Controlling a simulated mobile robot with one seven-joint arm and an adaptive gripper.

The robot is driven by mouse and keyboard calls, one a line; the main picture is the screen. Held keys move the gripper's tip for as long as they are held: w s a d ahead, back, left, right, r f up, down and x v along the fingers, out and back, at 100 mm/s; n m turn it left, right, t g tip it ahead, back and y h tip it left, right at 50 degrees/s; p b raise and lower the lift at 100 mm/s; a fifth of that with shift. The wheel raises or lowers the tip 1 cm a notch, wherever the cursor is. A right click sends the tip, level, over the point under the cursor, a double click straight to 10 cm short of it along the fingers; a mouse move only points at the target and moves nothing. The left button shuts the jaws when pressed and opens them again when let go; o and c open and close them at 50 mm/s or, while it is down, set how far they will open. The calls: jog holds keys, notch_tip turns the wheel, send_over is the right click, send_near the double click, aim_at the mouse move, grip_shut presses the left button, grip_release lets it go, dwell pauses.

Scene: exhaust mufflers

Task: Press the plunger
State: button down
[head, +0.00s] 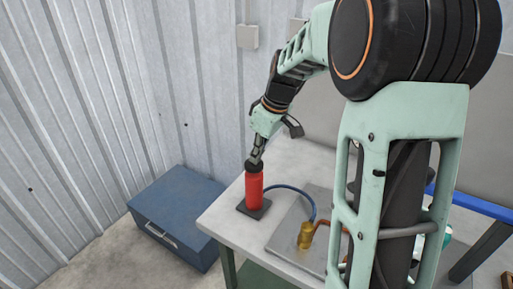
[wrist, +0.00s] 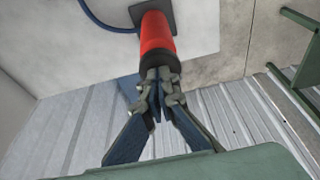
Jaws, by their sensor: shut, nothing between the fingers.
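The plunger device is a red upright cylinder (head: 254,190) with a black top, standing on a dark square base (head: 253,209) at the table's left corner. A blue hose (head: 292,189) runs from it to a brass fitting (head: 305,236). My gripper (head: 256,161) is shut, pointing down at the black top. In the wrist view my gripper (wrist: 158,80) meets the black end of the red cylinder (wrist: 156,32), and the fingertips appear to touch it. The plunger's top is partly hidden by the fingers, so I cannot tell how far it is pressed in.
The light table (head: 223,222) has a grey plate (head: 283,243) carrying the brass fitting to the right. A blue chest (head: 178,215) stands on the floor to the left. Corrugated metal walls (head: 75,110) close off the left and back.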

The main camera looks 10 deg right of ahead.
jog(key=shift+f, duration=0.3)
jog(key=v, duration=1.2)
jog(key=shift+r, duration=0.1)
dwell(0.6)
notch_tip(320, 180, up, 8)
jog(key=shift+a+b, duration=0.3)
jog(key=shift+b, duration=0.1)
jog(key=shift+w+f, duration=0.15)
jog(key=shift+f, duration=0.1)
jog(key=x, duration=1.3)
jog(key=shift+s+d+f, duration=0.15)
jog(key=shift+s+d, duration=0.2)
jog(key=shift+f, duration=0.35)
